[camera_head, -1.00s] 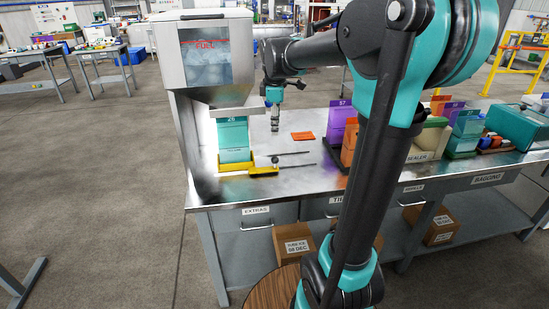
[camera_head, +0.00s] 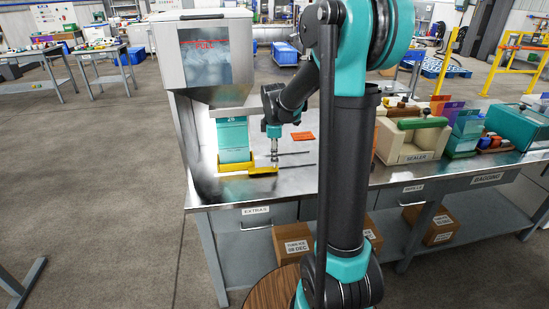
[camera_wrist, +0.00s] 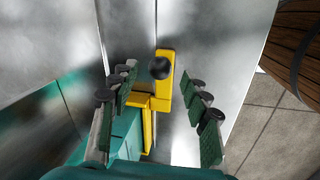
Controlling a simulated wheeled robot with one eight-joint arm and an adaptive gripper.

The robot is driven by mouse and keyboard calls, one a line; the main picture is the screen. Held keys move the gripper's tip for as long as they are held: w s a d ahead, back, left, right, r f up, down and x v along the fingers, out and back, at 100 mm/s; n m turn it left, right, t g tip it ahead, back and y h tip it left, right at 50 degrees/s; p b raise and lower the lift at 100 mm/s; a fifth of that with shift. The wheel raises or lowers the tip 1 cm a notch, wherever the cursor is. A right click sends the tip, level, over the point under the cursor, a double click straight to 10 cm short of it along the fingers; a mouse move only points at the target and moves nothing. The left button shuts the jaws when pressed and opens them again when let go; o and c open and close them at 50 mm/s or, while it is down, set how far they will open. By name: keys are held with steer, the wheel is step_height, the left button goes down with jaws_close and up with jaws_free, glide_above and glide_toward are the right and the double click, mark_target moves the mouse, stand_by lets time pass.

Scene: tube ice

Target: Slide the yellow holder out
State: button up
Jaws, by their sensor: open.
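The yellow holder (camera_head: 236,168) sits on the metal table under the ice dispenser, with a teal bag (camera_head: 233,138) standing in it. In the wrist view the holder's yellow arm (camera_wrist: 165,88) ends in a dark round knob (camera_wrist: 160,67). My gripper (camera_head: 274,158) is open and points down at the holder's right end. In the wrist view its two fingers (camera_wrist: 160,108) stand on either side of the yellow arm and knob, with gaps visible to both. The teal bag is partly hidden at the bottom of the wrist view.
The dispenser (camera_head: 205,60) rises behind and above the holder. Two thin dark rails (camera_head: 295,154) run right of it. An orange card (camera_head: 302,136) lies behind. A sealer (camera_head: 412,140) stands farther right. The table's front edge is close.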

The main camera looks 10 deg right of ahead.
steer(key=shift+w+f, duration=0.25)
steer(key=shift+f, duration=1)
steer(key=shift+c, duration=0.4)
jaws_close()
